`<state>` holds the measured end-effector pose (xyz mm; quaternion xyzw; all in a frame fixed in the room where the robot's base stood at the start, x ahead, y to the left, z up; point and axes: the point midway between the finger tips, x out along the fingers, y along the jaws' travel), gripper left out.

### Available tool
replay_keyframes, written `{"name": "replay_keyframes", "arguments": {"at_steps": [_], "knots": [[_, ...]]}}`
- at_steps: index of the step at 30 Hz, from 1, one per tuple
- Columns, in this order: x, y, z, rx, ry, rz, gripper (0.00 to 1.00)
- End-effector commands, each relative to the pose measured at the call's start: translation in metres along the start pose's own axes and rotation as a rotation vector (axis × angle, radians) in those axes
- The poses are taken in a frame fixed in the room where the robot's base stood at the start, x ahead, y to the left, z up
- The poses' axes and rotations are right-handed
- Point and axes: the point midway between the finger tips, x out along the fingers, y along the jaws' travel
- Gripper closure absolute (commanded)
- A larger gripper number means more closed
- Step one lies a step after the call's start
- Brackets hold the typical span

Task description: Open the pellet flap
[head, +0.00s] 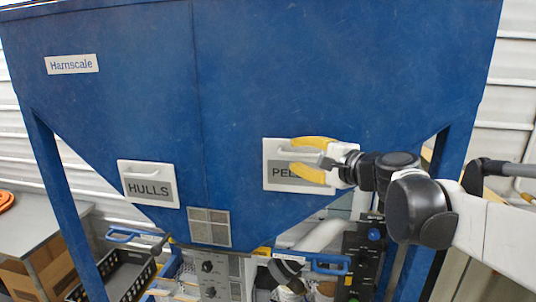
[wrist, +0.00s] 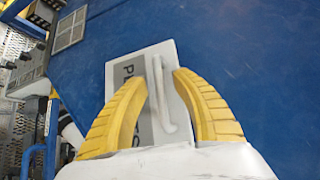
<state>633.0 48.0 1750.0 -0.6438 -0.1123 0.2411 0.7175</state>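The pellet flap (head: 270,178) is a white plate with a grey label, partly readable as "PEL", on the right half of the blue hopper (head: 300,65). It looks shut against the hopper face. Its white bar handle (wrist: 157,90) shows in the wrist view, running between my yellow fingers. My gripper (head: 292,157) is in front of the flap in the head view and hides the label's right part. In the wrist view my gripper (wrist: 161,80) is open, with a finger on each side of the handle and gaps showing beside it. Contact with the handle cannot be told.
A similar "HULLS" flap (head: 149,184) is at the left, with a grey vent grille (head: 210,227) below and between the flaps. A control box (head: 213,275), a black crate (head: 125,272) and a grey table (head: 38,236) stand lower down. Blue hopper legs flank the area.

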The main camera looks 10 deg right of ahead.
Motion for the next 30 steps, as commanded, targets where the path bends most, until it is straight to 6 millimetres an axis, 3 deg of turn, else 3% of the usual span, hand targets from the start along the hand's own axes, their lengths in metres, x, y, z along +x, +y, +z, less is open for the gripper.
{"name": "replay_keyframes", "arguments": {"at_steps": [1,3,19,30], "knots": [[0.000,0.000,0.000,0.000,0.000,0.000,0.81],[0.000,0.000,0.000,0.000,0.000,0.000,1.00],[-0.003,0.004,0.002,-0.022,0.000,-0.022,1.00],[-0.018,0.026,0.018,-0.178,0.000,-0.178,1.00]]}}
